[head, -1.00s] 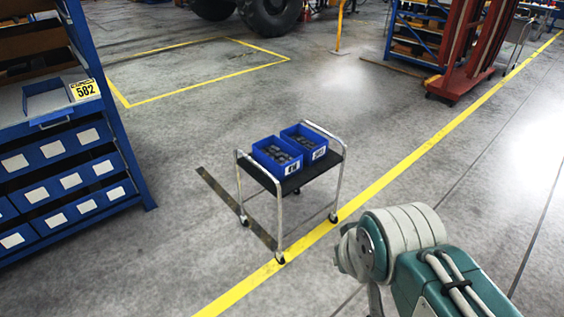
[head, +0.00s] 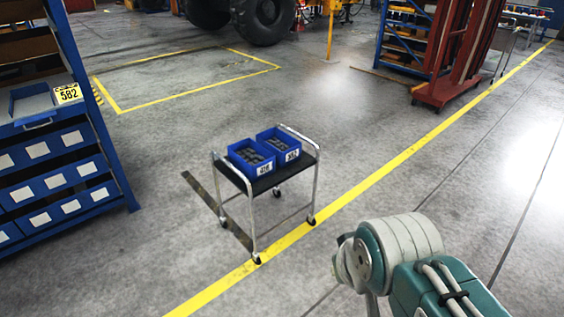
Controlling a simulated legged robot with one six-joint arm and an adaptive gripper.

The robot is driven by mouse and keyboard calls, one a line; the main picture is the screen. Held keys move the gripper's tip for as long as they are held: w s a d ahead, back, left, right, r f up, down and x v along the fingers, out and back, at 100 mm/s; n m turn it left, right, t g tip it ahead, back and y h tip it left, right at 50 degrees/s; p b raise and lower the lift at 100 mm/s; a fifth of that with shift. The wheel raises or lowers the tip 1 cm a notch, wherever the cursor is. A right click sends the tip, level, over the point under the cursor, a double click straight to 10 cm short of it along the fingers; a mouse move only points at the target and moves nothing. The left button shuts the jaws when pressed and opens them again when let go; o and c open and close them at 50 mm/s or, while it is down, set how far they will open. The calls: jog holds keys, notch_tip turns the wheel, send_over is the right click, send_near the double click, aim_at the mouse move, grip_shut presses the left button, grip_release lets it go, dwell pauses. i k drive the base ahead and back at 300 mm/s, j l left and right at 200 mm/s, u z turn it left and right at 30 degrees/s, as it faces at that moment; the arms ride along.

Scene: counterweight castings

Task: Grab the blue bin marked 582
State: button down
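Two blue bins stand side by side on the black top of a small wheeled cart (head: 291,166), both holding dark grey pieces. The left bin (head: 243,166) has a white label that reads about 416. The right bin (head: 292,151) has a white label ending in 82; its first digit is too small to tell. A yellow tag marked 582 (head: 68,94) is on the blue rack at the left, beside an empty-looking blue tray (head: 34,121). My arm shows at the lower right, apart from the cart; my gripper is not in view.
The blue rack (head: 118,178) holds rows of labelled drawers. A yellow floor line (head: 377,175) runs diagonally past the cart's right side. A red wheeled frame (head: 440,92) stands at the back right.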

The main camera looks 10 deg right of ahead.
aim_at(278, 147)
jog(key=i+u, duration=0.15)
jog(key=i, duration=0.35)
jog(key=i+u, duration=0.2)
jog(key=i, duration=0.35)
jog(key=i+l+u, duration=0.15)
jog(key=i, duration=0.35)
jog(key=i+l+u, duration=0.15)
jog(key=i, duration=0.35)
jog(key=i+l+u, duration=0.2)
jog(key=i+l, duration=0.15)
jog(key=i, duration=0.1)
